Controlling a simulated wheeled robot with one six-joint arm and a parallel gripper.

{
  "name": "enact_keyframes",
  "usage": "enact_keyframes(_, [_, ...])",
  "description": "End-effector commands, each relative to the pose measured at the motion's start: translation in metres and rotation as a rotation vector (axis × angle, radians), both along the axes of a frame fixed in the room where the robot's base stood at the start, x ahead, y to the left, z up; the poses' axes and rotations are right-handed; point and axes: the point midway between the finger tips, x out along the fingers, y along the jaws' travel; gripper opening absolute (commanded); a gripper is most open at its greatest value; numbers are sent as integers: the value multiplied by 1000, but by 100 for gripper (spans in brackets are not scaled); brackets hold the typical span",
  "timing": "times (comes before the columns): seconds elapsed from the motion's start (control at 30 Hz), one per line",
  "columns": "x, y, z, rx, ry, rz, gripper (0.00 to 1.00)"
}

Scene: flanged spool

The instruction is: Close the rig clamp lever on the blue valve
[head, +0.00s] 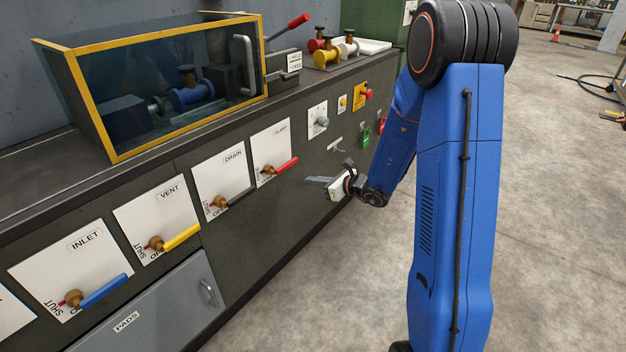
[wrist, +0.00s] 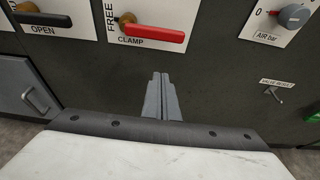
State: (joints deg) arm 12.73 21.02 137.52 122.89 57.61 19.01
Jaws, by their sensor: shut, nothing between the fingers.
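The blue valve (head: 192,95) sits inside a yellow-edged, clear-walled enclosure on the bench top. A red lever (head: 281,165) on a white panel in the bench front points right from its brass pivot. In the wrist view the red lever (wrist: 152,33) lies roughly level, with "FREE" to its left and "CLAMP" below it. Another red-handled lever (head: 291,25) slants up behind the enclosure's right end. My gripper (head: 313,181) is shut and empty, in front of the bench, right of and below the red panel lever. In the wrist view my gripper's fingers (wrist: 160,80) lie together below it.
Yellow (head: 180,238), blue (head: 103,291) and black (head: 240,196) levers stick out from panels to the left. An air knob (head: 322,121) and a red button (head: 366,93) are to the right. The enclosure has a grey handle (head: 243,65).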

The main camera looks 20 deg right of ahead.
Motion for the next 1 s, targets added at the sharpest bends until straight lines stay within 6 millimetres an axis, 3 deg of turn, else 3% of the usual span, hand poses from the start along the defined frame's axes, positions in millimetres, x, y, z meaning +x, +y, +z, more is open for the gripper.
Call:
enact_keyframes(0.5, [59,44,-26,0,0,2,0])
enact_keyframes(0.73, [58,42,0,0,-3,1,0])
enact_keyframes(1.0, [57,42,15,1,-1,0,0])
